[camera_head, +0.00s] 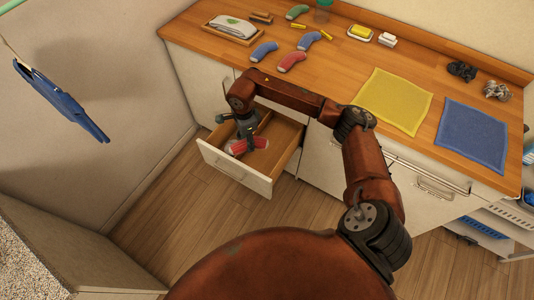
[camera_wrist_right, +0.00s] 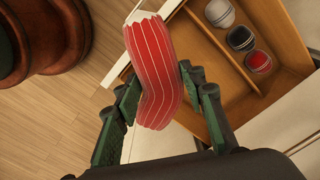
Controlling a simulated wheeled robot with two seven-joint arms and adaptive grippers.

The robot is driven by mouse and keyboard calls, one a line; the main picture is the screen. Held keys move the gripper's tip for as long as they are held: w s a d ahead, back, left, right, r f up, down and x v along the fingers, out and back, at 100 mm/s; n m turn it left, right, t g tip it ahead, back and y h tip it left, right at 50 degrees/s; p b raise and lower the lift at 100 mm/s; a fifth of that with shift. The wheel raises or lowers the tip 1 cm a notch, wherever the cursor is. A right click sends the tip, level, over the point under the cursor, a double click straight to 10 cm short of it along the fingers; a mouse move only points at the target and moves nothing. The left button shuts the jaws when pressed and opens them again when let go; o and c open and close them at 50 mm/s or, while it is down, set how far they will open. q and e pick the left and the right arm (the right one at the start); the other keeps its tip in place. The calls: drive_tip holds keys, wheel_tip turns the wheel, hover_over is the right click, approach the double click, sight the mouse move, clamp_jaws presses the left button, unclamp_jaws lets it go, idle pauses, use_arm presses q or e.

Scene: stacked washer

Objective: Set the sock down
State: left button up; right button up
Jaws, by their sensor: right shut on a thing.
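A red sock with white stripes (camera_wrist_right: 155,70) is between the fingers of my right gripper (camera_wrist_right: 162,102) in the right wrist view. The gripper is shut on it, with the sock's pale-edged end sticking out beyond the fingers. In the head view my right gripper (camera_head: 243,140) points down at the open drawer (camera_head: 236,175), and parts of the red sock (camera_head: 261,143) show beside its fingers. The sock is over or inside the drawer; its exact height above the drawer floor cannot be told. My left gripper is not in view.
The drawer has wooden dividers; rolled balls, one grey, one black (camera_wrist_right: 240,38) and one red (camera_wrist_right: 259,62), lie in one compartment. On the counter (camera_head: 340,65) lie several socks, a tray with a white item (camera_head: 233,27), a yellow cloth (camera_head: 395,100) and a blue cloth (camera_head: 470,135).

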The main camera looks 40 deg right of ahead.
use_arm(q)
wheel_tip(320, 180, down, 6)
drive_tip(key=b, duration=0.8)
use_arm(e)
drive_tip(key=w+d+f+m, duration=0.2)
drive_tip(key=d+f+m, duration=0.3)
drive_tip(key=f, duration=0.5)
drive_tip(key=w+d+f+m, duration=0.1)
drive_tip(key=d+f+m, duration=0.2)
drive_tip(key=f+m, duration=0.5)
drive_tip(key=n+b, duration=0.1)
drive_tip(key=b, duration=0.1)
hover_over(261, 164)
wheel_tip(261, 164, down, 7)
drive_tip(key=shift+f, duration=0.85)
wheel_tip(261, 164, down, 2)
drive_tip(key=shift+f+b, duration=0.15)
drive_tip(key=shift+b, duration=0.35)
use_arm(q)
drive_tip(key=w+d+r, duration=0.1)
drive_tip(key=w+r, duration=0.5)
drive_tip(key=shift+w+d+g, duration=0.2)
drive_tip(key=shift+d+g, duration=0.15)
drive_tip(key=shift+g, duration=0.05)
use_arm(e)
drive_tip(key=shift+f, duration=0.3)
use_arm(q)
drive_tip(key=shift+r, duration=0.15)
use_arm(e)
drive_tip(key=shift+f, duration=0.1)
